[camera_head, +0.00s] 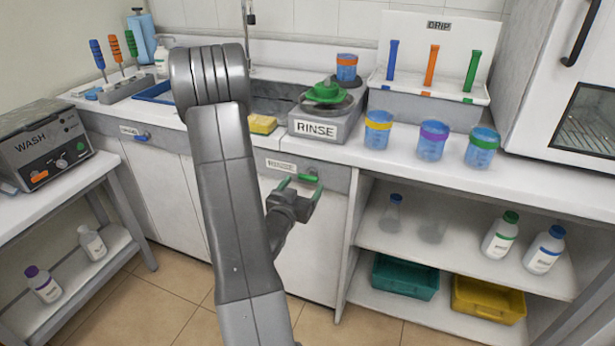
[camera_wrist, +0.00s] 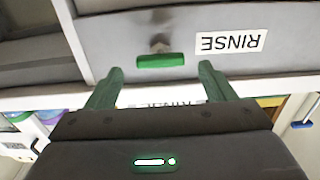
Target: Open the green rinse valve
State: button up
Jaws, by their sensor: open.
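The green rinse valve (camera_head: 308,177) is a short green handle on the grey front panel under the counter, right of a RINSE label. In the wrist view the green handle (camera_wrist: 160,61) lies level across the picture, on a small metal stem, with the label upside down to its right. My gripper (camera_head: 298,184) is open and empty, with green fingers pointing at the panel just below the handle. In the wrist view my gripper (camera_wrist: 159,75) has its fingers on either side of the handle's width, apart from it. The head view does not show the exact gap.
The RINSE station (camera_head: 322,122) with a green piece on top stands on the counter above. A blue valve (camera_head: 142,137) is on the panel at left. A sponge (camera_head: 263,124) lies near the sink. Open shelves with bottles and bins (camera_head: 405,277) stand to the right.

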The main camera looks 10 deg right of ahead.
aim_at(307, 179)
jog(key=x, duration=0.5)
jog(key=shift+s, duration=0.1)
jog(key=c, duration=1)
